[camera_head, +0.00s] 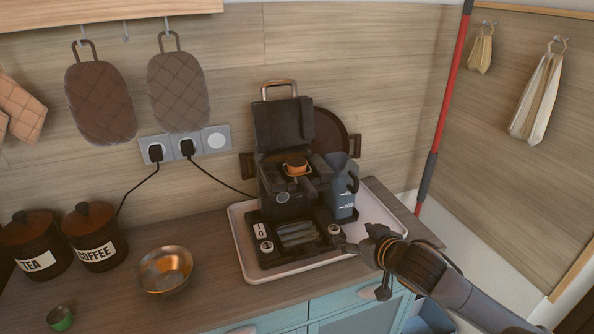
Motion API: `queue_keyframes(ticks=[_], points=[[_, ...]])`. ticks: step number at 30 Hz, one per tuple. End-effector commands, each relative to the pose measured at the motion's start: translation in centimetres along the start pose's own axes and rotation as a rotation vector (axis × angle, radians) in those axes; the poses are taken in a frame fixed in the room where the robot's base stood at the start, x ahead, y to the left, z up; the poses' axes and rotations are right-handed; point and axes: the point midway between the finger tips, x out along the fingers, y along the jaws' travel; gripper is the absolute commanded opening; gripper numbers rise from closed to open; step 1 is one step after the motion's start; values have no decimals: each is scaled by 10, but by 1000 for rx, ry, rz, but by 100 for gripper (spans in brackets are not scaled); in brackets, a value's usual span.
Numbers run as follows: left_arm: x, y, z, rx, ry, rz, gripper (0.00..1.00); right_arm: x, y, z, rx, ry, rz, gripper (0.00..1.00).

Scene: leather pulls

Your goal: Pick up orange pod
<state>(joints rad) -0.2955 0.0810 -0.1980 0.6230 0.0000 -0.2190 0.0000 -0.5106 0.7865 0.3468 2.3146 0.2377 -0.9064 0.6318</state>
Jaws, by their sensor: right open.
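The orange pod (296,162) sits in the holder of the dark coffee machine (283,205), whose lid stands open. My right gripper (364,267) is open and empty. It is in front of the machine and to the right, by the front right edge of the white tray (246,262), well apart from the pod. My left gripper is not in view.
A blue jug (342,190) stands just right of the machine. A copper bowl (165,270), tea jar (36,243), coffee jar (94,237) and small green item (60,318) are at the left. Two black cords run from the wall sockets (185,146). Counter between bowl and tray is clear.

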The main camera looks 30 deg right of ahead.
Motion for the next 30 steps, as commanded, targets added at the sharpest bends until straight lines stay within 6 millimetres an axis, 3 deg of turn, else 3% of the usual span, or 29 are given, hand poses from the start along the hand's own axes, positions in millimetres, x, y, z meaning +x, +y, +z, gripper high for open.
queue_keyframes(ticks=[1, 3, 7, 11, 30], points=[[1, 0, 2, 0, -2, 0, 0, -13, -6, -41, -7, 83, -32, 71], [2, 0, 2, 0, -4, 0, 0, -30, -18, -83, 1, 171, -80, 71], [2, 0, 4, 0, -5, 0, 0, -54, -38, -128, 8, 265, -151, 71], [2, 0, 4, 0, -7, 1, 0, -60, -48, -145, 14, 297, -183, 71], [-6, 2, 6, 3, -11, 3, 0, 7, -58, -168, 18, 300, -180, 71]])
